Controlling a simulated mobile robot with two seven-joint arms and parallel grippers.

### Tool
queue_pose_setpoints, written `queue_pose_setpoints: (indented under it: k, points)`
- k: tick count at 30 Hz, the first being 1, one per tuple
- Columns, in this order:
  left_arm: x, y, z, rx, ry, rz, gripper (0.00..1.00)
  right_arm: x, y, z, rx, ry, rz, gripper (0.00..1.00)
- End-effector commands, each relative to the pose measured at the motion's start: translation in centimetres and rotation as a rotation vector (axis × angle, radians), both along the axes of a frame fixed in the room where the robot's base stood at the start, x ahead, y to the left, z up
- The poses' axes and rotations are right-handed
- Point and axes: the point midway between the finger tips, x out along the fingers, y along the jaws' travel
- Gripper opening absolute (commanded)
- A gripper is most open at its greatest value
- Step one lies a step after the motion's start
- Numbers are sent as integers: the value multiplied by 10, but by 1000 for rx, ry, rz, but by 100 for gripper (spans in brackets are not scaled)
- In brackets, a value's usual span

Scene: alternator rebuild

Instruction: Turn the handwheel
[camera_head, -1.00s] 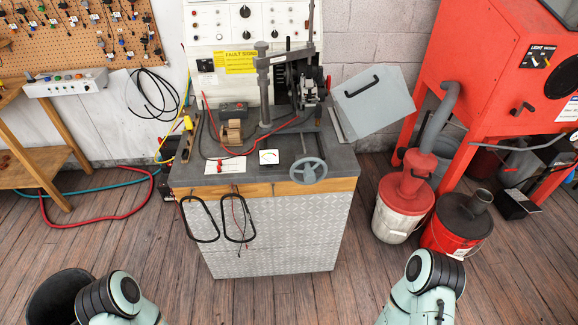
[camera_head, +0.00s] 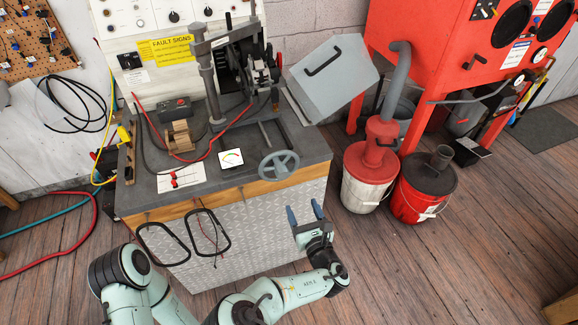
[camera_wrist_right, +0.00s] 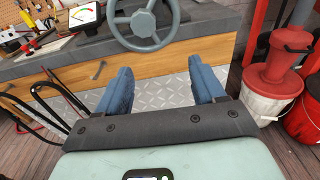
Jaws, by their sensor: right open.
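The grey spoked handwheel (camera_head: 279,165) stands at the front right edge of the test bench, just in front of the bench top. It also shows at the top of the right wrist view (camera_wrist_right: 144,24), beyond my fingers. My right gripper (camera_head: 305,214) is open and empty, in front of the bench and below the handwheel. Its two blue fingers are spread apart in the right wrist view (camera_wrist_right: 164,90) and do not touch the wheel. My left gripper is not in view.
The bench top (camera_head: 320,150) holds a meter (camera_head: 231,157), a red-marked card (camera_head: 180,178) and cables. Two black loop handles (camera_head: 208,232) hang on the bench front. A white bucket (camera_head: 362,190) and a red bucket (camera_head: 419,201) stand on the floor at right.

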Motion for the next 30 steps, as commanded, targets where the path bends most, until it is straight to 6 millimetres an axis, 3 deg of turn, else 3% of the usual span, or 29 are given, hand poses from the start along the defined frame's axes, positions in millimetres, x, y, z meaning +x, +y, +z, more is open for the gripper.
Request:
queue_pose_setpoints:
  k: [2, 5, 11, 21, 30]
  points:
    - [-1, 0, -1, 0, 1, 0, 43, 0, 16, 18, -62, -66, 47, 69]
    - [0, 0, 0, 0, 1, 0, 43, 4, 23, 26, -92, -98, 66, 69]
    - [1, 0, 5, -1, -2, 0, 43, 31, 31, 27, -90, -97, 65, 69]
    - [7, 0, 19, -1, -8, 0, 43, 96, 52, 27, -88, -94, 63, 69]
    - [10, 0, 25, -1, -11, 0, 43, 125, 61, 26, -90, -93, 60, 69]
